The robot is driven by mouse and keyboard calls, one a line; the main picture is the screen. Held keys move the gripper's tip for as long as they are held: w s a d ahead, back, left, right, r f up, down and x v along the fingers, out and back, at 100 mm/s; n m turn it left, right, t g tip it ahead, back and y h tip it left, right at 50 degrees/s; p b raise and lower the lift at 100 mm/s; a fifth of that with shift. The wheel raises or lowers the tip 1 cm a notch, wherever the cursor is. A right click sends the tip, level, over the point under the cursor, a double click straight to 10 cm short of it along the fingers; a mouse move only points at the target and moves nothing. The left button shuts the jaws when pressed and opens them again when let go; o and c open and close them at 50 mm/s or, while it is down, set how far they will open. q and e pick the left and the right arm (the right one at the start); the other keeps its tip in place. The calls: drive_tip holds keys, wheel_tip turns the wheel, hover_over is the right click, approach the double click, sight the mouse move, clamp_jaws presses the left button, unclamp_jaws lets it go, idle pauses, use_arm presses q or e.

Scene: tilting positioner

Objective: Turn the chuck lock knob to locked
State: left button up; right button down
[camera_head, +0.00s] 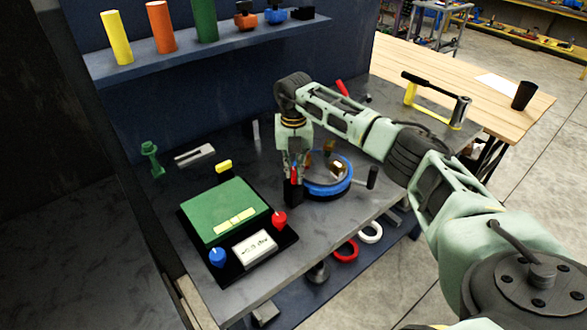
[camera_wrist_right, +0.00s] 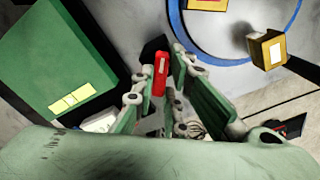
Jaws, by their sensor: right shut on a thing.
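My right gripper (camera_head: 294,176) points down beside the positioner's round chuck and is shut on a red knob, taken as the chuck lock knob (camera_head: 294,172). In the right wrist view the red knob (camera_wrist_right: 160,74) stands between the two fingers of my right gripper (camera_wrist_right: 164,82). A black block (camera_head: 292,192) sits under the knob. The chuck's blue ring (camera_head: 345,185) is just right of the gripper, with brass-coloured jaws (camera_head: 330,147) on it. The fingers hide part of the knob, and I cannot read its lock position. My left gripper is not in view.
A green-topped box (camera_head: 225,205) with a blue knob (camera_head: 217,256), a red knob (camera_head: 279,219) and a white label plate (camera_head: 254,248) stands left of the gripper. A black handle (camera_head: 372,177) stands right of the chuck. A shelf (camera_head: 170,62) with coloured cylinders runs behind.

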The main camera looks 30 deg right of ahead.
sight(294, 172)
drive_tip(key=m, duration=0.5)
drive_tip(key=shift+r+m, duration=0.1)
drive_tip(key=shift+m, duration=0.2)
drive_tip(key=m+p, duration=0.1)
drive_tip(key=m, duration=0.4)
drive_tip(key=shift+w, duration=0.1)
drive_tip(key=shift+m, duration=0.3)
drive_tip(key=c, duration=1.8)
unclamp_jaws()
drive_tip(key=shift+o, duration=0.2)
wheel_tip(294, 172, up, 12)
